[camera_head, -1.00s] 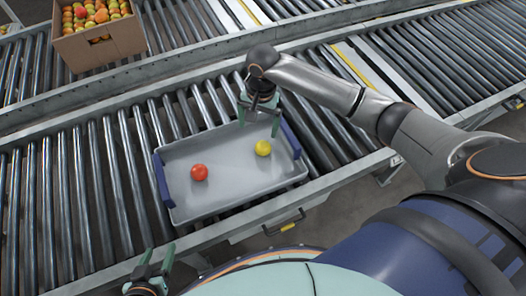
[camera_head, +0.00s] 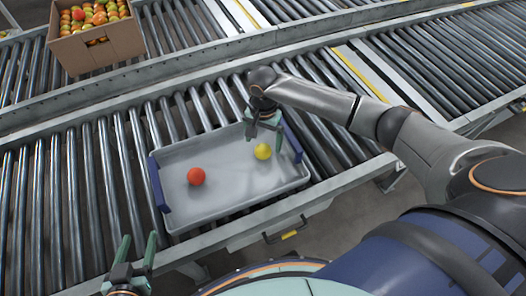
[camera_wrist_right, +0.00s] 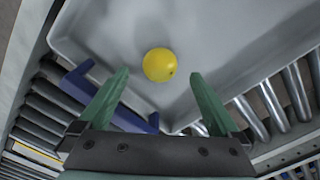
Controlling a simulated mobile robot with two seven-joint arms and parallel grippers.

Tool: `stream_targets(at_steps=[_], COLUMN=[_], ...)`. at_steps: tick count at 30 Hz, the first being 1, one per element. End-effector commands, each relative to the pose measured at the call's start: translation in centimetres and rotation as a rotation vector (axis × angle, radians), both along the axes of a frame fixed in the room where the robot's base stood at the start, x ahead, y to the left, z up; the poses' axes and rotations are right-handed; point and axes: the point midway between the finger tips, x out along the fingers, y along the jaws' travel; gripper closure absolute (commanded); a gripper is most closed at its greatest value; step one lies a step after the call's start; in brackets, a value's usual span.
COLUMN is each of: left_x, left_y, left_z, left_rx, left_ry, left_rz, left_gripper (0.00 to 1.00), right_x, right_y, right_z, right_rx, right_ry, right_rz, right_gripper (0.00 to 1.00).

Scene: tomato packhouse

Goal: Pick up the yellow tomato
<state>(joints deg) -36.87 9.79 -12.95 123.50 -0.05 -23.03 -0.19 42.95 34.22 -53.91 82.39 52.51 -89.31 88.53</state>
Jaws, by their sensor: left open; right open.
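The yellow tomato (camera_head: 263,152) lies in the right part of a grey tray (camera_head: 222,205) with blue end handles. My right gripper (camera_head: 265,138) is open just above and behind the yellow tomato. In the right wrist view the yellow tomato (camera_wrist_right: 159,65) sits just beyond the fingertips and between their lines, with nothing held. A red tomato (camera_head: 196,176) lies in the left part of the tray, apart from the yellow one. My left gripper (camera_head: 138,245) is open and empty at the lower left, outside the tray.
The tray rests on a roller conveyor (camera_head: 60,205) with a metal side rail. A cardboard box (camera_head: 100,46) full of tomatoes stands on the farther conveyor at the upper left. The rollers left of the tray are clear.

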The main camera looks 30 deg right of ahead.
Motion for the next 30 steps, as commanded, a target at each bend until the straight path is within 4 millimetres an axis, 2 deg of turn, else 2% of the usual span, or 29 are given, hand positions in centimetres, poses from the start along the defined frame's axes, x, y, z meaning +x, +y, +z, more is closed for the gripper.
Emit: stream_targets(at_steps=[9, 15, 24, 30], left_x=[2.9, 3.4, 3.5, 3.5], left_y=[0.0, -0.1, -0.1, -0.1], left_z=[6.2, 8.9, 9.4, 9.4], left_rx=[-0.001, -0.003, -0.004, -0.003], left_ry=[-0.278, -0.384, -0.403, -0.402], left_rz=[-0.018, -0.027, -0.028, -0.028], left_gripper=[0.39, 0.39, 0.39, 0.39], right_x=[0.0, -0.1, -0.1, -0.1], right_y=[0.0, 0.0, 0.0, 0.0], right_z=[-2.7, -3.7, -3.8, -3.8], right_rx=[-0.001, -0.001, -0.001, -0.001], right_ry=[0.001, 0.000, 0.000, -0.001], right_rz=[-0.001, 0.000, 0.000, 0.000], right_gripper=[0.02, 0.02, 0.02, 0.23])
